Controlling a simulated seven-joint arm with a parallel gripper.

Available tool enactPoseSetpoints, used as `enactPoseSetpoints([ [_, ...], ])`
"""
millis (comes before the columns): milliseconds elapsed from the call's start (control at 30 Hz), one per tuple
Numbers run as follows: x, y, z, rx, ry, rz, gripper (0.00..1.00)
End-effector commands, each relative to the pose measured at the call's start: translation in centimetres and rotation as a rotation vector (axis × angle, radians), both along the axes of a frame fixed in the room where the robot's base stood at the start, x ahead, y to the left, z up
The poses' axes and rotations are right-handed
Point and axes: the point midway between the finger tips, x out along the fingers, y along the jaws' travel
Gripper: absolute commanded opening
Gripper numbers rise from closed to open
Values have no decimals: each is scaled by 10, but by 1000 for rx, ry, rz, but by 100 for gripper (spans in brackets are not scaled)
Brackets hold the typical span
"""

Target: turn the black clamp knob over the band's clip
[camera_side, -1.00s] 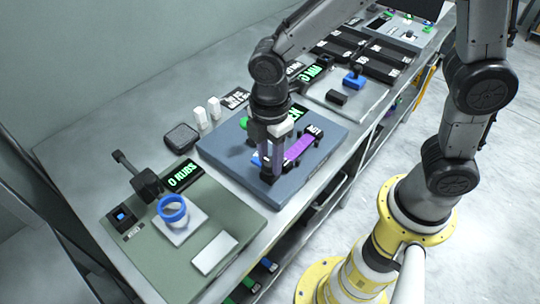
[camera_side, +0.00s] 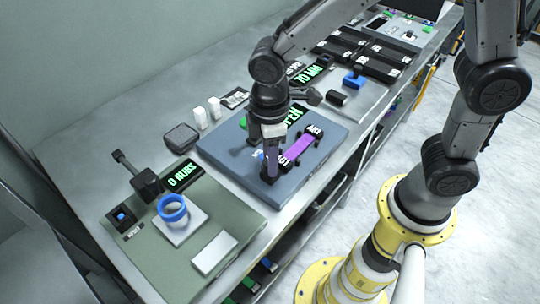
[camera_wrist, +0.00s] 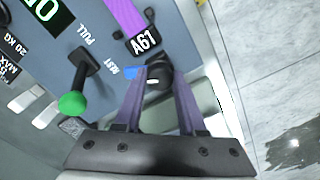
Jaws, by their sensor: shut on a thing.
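The black clamp knob (camera_wrist: 158,82) shows between my fingers in the wrist view, by the clip end of the purple band (camera_wrist: 125,18). My gripper (camera_wrist: 158,75) is shut on the knob, one finger on each side. In the side view my gripper (camera_side: 271,175) points down at the near end of the purple band (camera_side: 298,149), on a blue-grey plate (camera_side: 225,155). The knob is hidden by the fingers in the side view.
A lever with a green ball (camera_wrist: 72,104), marked PULL, stands close to my gripper. A green display (camera_side: 293,116) is behind it. A green board (camera_side: 140,240) with a blue ring (camera_side: 172,204) lies at the front left.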

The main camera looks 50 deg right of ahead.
Motion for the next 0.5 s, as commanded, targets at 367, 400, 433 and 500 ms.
enactPoseSetpoints([
  [367, 0, 0, 2, 2, -3, -358, 0],
  [400, 0, 0, 2, 2, -3, -396, 0],
  [433, 0, 0, 2, 1, -3, -425, 0],
  [500, 0, 0, 2, 1, -3, -491, 0],
])
